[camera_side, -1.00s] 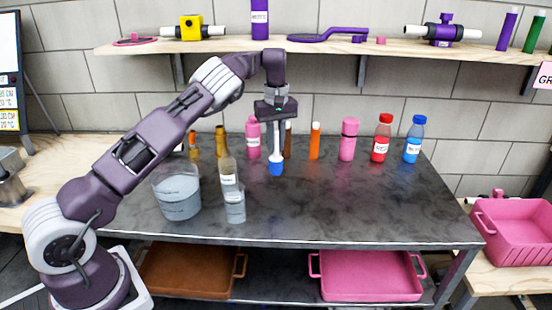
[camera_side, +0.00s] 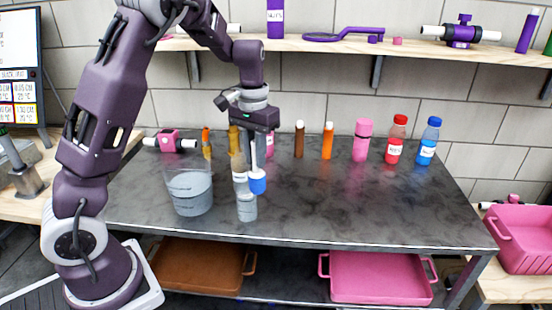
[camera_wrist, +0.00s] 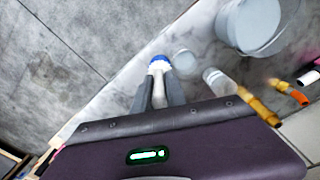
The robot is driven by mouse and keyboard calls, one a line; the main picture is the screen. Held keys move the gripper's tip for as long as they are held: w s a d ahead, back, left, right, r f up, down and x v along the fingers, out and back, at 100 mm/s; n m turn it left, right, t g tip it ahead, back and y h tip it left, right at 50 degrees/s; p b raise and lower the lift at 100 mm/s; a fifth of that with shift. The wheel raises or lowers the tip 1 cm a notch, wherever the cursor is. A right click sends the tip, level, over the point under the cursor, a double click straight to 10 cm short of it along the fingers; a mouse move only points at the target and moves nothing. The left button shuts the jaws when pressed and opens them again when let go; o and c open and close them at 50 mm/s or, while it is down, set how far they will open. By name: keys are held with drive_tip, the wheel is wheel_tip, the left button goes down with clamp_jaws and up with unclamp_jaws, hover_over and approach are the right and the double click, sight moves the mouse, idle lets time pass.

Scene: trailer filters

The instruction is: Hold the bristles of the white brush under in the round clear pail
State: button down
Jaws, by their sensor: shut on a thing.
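The white brush (camera_side: 254,158) has a blue head (camera_side: 257,183) at its lower end and hangs nearly upright from my gripper (camera_side: 256,138). My gripper is shut on its handle. The wrist view also shows the brush (camera_wrist: 159,67) between my two fingers (camera_wrist: 159,92), with the blue end pointing away. The round clear pail (camera_side: 190,205) stands on the dark table, left of the brush, with greyish liquid in it. The pail (camera_wrist: 250,28) is at the upper right in the wrist view. The brush is outside the pail.
A clear bottle (camera_side: 239,172) and a small clear jar (camera_side: 246,208) stand close to the brush, right of the pail. Amber, pink, red and blue bottles line the table's back. A shelf (camera_side: 330,44) runs above. The table's right front is clear.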

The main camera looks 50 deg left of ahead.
drive_tip(key=s+a+r+n, duration=0.3)
drive_tip(key=s+a+n, duration=0.2)
drive_tip(key=a, duration=0.6)
drive_tip(key=s+a+r+n, duration=0.3)
drive_tip(key=s+a+n, duration=0.15)
drive_tip(key=a, duration=0.55)
drive_tip(key=shift+s+f, duration=0.2)
drive_tip(key=shift+f, duration=4.5)
drive_tip(key=shift+s+f, duration=0.15)
drive_tip(key=shift+f, duration=4.55)
wheel_tip(320, 180, up, 14)
drive_tip(key=shift+r, duration=0.1)
